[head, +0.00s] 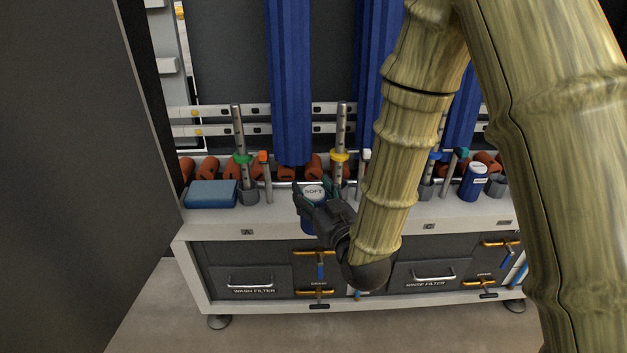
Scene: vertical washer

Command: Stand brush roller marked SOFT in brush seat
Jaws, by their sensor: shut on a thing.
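The brush roller marked SOFT (312,222) is a short blue cylinder with a white labelled top. It is upright near the front edge of the washer's pale ledge. My gripper (312,200) is shut on this roller, reaching it from the right. Its fingers hide part of the roller's side. I cannot tell whether its base touches the ledge. Grey cup-like seats stand on the ledge around upright rods, one at the left (248,195) by a green collar and one at the right (425,190). The seat by the yellow-collared rod (341,158) is partly hidden behind the roller.
A second blue roller (473,184) with a white top stands at the right. A blue block (211,194) lies at the left. Tall blue brushes (291,80) hang behind the ledge. Drawers with handles (250,281) are below. My arm hides the ledge's middle right.

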